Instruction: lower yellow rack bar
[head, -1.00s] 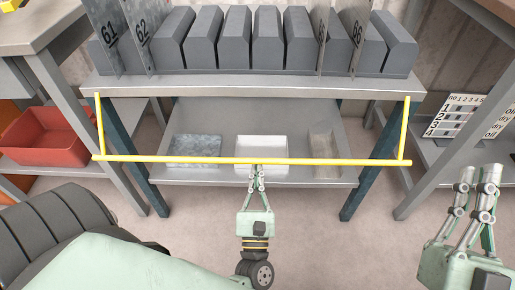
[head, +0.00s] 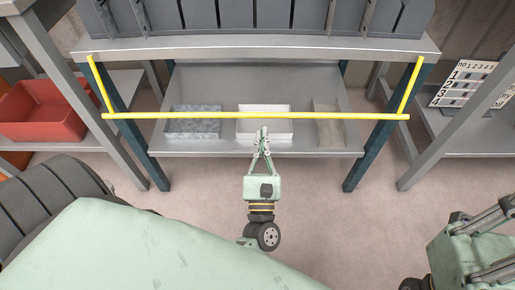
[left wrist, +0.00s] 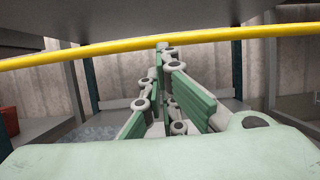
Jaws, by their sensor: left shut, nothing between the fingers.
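The yellow rack bar (head: 200,116) runs level across the front of a grey workbench in the head view. Its two side arms (head: 98,85) reach up to the bench's front edge at both ends. My left gripper (head: 263,132) is shut and empty, its fingertips just below the bar's middle in the picture. In the left wrist view the bar (left wrist: 80,54) crosses above the fingertips (left wrist: 162,48); whether they touch it I cannot tell. My right gripper (head: 492,220) is at the lower right, cut off by the picture edge, its fingertips not clearly shown.
The bench top (head: 250,48) carries a row of dark grey blocks. Its lower shelf holds a grey tray (head: 192,121), a white tray (head: 265,136) and a beige tray (head: 328,125). A red bin (head: 42,110) is at left. The floor before the bench is clear.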

